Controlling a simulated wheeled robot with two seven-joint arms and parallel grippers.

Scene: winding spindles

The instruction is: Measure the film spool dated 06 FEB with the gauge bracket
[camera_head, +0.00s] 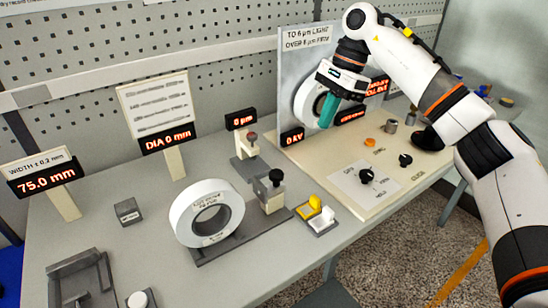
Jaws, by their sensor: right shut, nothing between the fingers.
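A white film spool (182,212) with a grey core stands upright on a dark grey base. Small print shows on its face, but I cannot read a date. Another white roll (303,101) sits on the upright panel, partly hidden by my right gripper. My right gripper (328,111), with teal fingers, is in front of that roll; the fingers are shut and hold nothing. I cannot tell if they touch the roll. A grey block with a black knob (276,176) stands beside the front spool; I cannot tell if it belongs to the gauge bracket. My left gripper is out of view.
The DIA display (167,138) reads 0 mm and the width display (46,181) reads 75.0 mm. A small gauge stand (246,146) is behind the spool. Table space left of the spool is partly clear.

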